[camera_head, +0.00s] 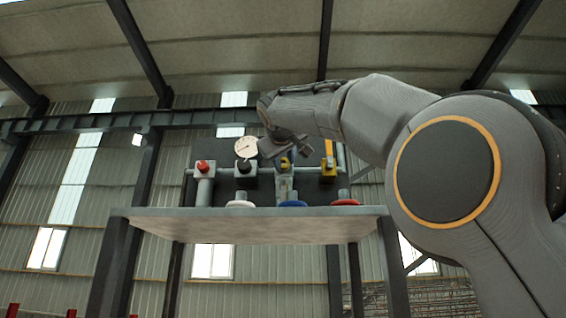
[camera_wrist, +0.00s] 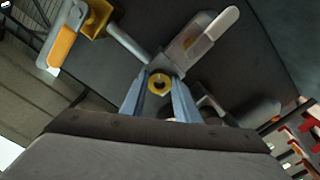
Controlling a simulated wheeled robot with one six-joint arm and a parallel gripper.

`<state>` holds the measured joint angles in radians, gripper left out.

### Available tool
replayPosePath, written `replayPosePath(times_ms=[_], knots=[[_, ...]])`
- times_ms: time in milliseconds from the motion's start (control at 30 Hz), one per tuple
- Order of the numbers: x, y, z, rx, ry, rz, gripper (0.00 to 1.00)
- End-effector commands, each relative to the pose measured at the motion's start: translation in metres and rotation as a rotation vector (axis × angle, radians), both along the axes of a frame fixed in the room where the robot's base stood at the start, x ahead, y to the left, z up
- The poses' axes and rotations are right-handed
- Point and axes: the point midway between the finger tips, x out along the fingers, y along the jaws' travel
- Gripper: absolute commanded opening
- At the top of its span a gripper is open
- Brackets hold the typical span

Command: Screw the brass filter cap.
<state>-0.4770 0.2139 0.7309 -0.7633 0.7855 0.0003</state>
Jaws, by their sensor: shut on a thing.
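The brass filter cap (camera_wrist: 160,82) shows in the wrist view as a yellow ring with a dark centre, between my two finger tips. My gripper (camera_wrist: 161,88) is shut on it. The cap sits at the end of a grey pipe fitting (camera_wrist: 190,48), though I cannot tell how far it is threaded. In the head view my gripper (camera_head: 284,150) reaches the pipework from the upper right. A yellow spot, likely the cap (camera_head: 285,163), shows just below it. The fingers and wrist hide part of the fitting.
A dark panel (camera_head: 220,155) carries a round gauge (camera_head: 245,147), a red-topped valve (camera_head: 203,167), a black-knobbed valve (camera_head: 243,168) and an orange lever (camera_head: 328,158), which also shows in the wrist view (camera_wrist: 62,46). White (camera_head: 240,204), blue (camera_head: 293,204) and red (camera_head: 345,202) round parts sit along the table (camera_head: 250,225).

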Motion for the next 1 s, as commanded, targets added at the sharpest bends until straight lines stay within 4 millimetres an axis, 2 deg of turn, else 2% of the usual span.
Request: replayPosePath(times_ms=[167, 200, 300, 667, 1000], knots=[[0.000, 0.000, -0.001, -0.001, 0.002, 0.000, 0.06], [0.000, 0.000, -0.001, -0.001, 0.002, 0.000, 0.31], [0.000, 0.000, -0.001, -0.002, 0.002, 0.000, 0.47], [-0.005, 0.000, 0.000, -0.001, -0.001, 0.001, 0.47], [-0.056, 0.002, -0.002, -0.001, -0.001, 0.002, 0.47]])
